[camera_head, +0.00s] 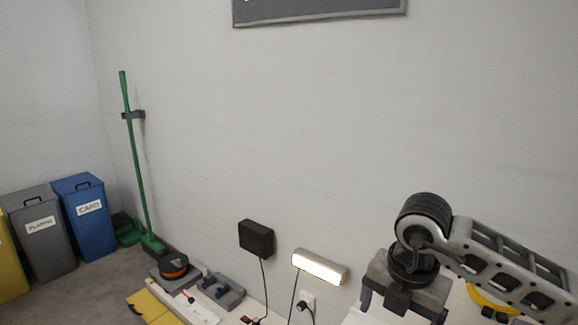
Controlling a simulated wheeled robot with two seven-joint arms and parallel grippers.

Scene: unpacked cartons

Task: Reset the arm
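My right arm (490,265) comes in from the right edge, grey with dark joints. My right gripper (401,306) hangs at its end near the bottom of the view, pointing down. Its two dark fingers stand well apart, and I see nothing held between them. The fingertips are close to the bottom edge of the picture. My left arm and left gripper are not in view.
A lit white lamp (320,267) and a black box (256,238) with a cable are on the wall. A grey bin (40,240), a blue bin (86,220) and a green broom (136,160) stand left. A yellow ring (490,302) lies beneath my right arm.

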